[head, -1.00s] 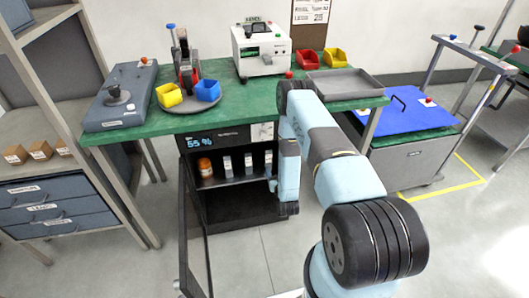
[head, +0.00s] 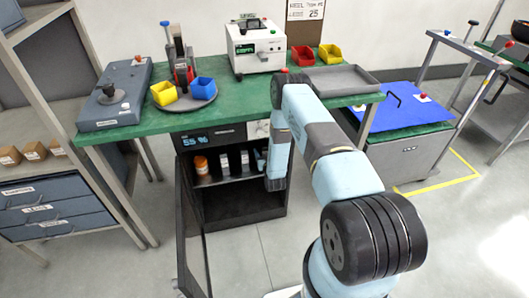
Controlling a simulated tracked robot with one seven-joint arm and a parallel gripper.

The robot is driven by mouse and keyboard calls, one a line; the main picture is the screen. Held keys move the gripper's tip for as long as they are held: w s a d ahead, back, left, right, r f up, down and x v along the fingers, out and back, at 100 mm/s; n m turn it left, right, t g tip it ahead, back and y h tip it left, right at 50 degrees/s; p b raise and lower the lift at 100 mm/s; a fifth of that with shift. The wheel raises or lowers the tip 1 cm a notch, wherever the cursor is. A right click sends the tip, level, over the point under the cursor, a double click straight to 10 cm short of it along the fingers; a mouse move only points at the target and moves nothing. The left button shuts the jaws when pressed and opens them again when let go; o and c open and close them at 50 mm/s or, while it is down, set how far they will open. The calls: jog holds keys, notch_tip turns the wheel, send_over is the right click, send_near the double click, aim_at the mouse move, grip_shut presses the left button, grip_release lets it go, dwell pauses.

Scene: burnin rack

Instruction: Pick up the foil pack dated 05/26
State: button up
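Small pale, upright packs stand on the shelf of the open dark cabinet (head: 240,206) under the green bench. One pack (head: 225,163) is beside an orange jar, and another pack (head: 245,161) is to its right. Their dates are too small to read, so I cannot tell which is 05/26. My gripper (head: 261,159) seems to reach into the cabinet's right side, just right of the packs. It is mostly hidden behind my wrist, and its fingers cannot be made out. A third pack there may be hidden.
An orange jar (head: 201,166) stands at the shelf's left. The cabinet door (head: 192,235) hangs open at left. The green bench (head: 235,108) above carries a grey tray (head: 340,80), bins and machines. The floor before the cabinet is clear.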

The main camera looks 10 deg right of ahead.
jog(key=shift+w, duration=0.35)
jog(key=c, duration=1.2)
grip_shut()
jog(key=shift+r, duration=0.1)
